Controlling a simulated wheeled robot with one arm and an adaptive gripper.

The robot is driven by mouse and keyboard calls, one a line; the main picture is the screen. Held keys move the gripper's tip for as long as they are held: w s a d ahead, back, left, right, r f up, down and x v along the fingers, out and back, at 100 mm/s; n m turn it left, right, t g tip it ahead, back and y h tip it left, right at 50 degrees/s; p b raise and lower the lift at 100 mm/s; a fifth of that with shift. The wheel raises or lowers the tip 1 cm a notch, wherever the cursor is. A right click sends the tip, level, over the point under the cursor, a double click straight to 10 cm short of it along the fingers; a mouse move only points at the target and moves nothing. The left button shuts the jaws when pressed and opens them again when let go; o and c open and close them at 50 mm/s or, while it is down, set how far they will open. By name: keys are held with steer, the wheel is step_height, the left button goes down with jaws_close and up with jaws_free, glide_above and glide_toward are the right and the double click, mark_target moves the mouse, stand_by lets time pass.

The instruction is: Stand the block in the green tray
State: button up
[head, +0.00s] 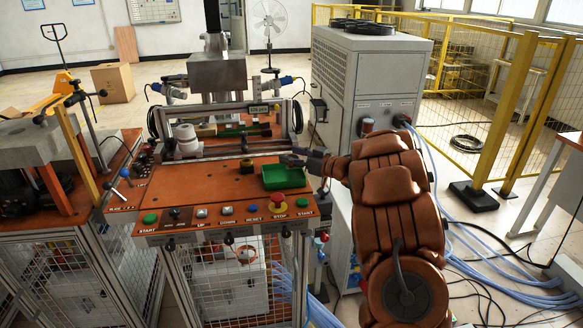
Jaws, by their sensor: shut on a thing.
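The green tray (287,180) lies on the orange-brown worktop, right of centre, behind the row of buttons. My gripper (287,159) reaches in from the right, at the tray's back edge as seen in the head view. It is dark and small here, and shut on the block. The block is hard to make out between the dark fingers, and its tilt cannot be told. I cannot tell whether it touches the tray. The visible tray floor looks empty.
A small dark part (247,166) stands left of the tray. A button panel with a red emergency stop (279,201) runs along the front edge. White rolls (186,140) and a metal frame stand behind. A grey cabinet (368,85) rises at the back right.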

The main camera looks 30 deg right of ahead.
mark_target(293, 167)
steer(key=shift+f, duration=2)
steer(key=shift+f, duration=0.15)
steer(key=o, duration=1.4)
steer(key=shift+s+d, duration=0.1)
steer(key=shift+s, duration=0.1)
steer(key=b+v, duration=0.1)
steer(key=v, duration=1)
steer(key=shift+s+d+r, duration=0.1)
steer(key=shift+s+r, duration=0.1)
steer(key=shift+s, duration=0.1)
